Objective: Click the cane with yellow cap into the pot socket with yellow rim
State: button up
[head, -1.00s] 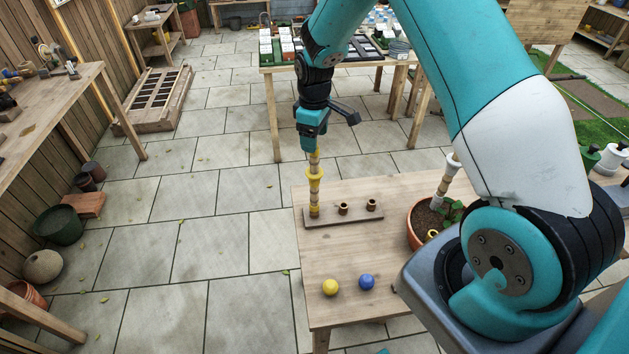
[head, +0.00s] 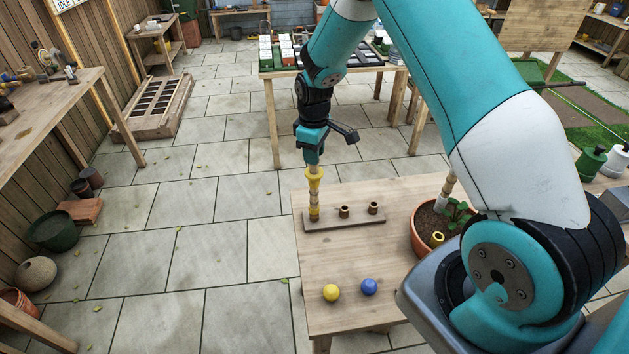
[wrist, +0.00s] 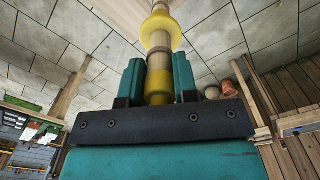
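The cane with yellow cap (head: 314,187) stands upright in the left hole of a small wooden rack (head: 345,224) on the table. It has tan sections, a yellow collar and a yellow band. My gripper (head: 312,158) points down over its upper end. In the wrist view, the fingers of my gripper (wrist: 159,82) lie close against both sides of the cane (wrist: 158,60), with no clear gap. The terracotta pot (head: 424,250) is at right, partly hidden by my arm. The pot socket with yellow rim (head: 437,239) shows in its soil, empty.
Two empty brown sleeves stand on the rack, right of the cane. Another cane with a white foot (head: 441,203) and a green plant (head: 459,214) stand in the pot. A yellow ball (head: 330,292) and a blue ball (head: 369,287) lie at the table's front. Mid-table is clear.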

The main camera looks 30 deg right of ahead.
jog(key=shift+s+f, duration=0.3)
jog(key=shift+f, duration=0.15)
jog(key=shift+c, duration=1.4)
jog(key=shift+r, duration=0.1)
jog(key=shift+w+r+p, duration=0.15)
jog(key=shift+r+p, duration=0.6)
jog(key=shift+r, duration=0.15)
jog(key=shift+w+r+p, duration=0.1)
jog(key=shift+r+p, duration=1.55)
jog(key=shift+r, duration=1)
jog(key=shift+f, duration=0.1)
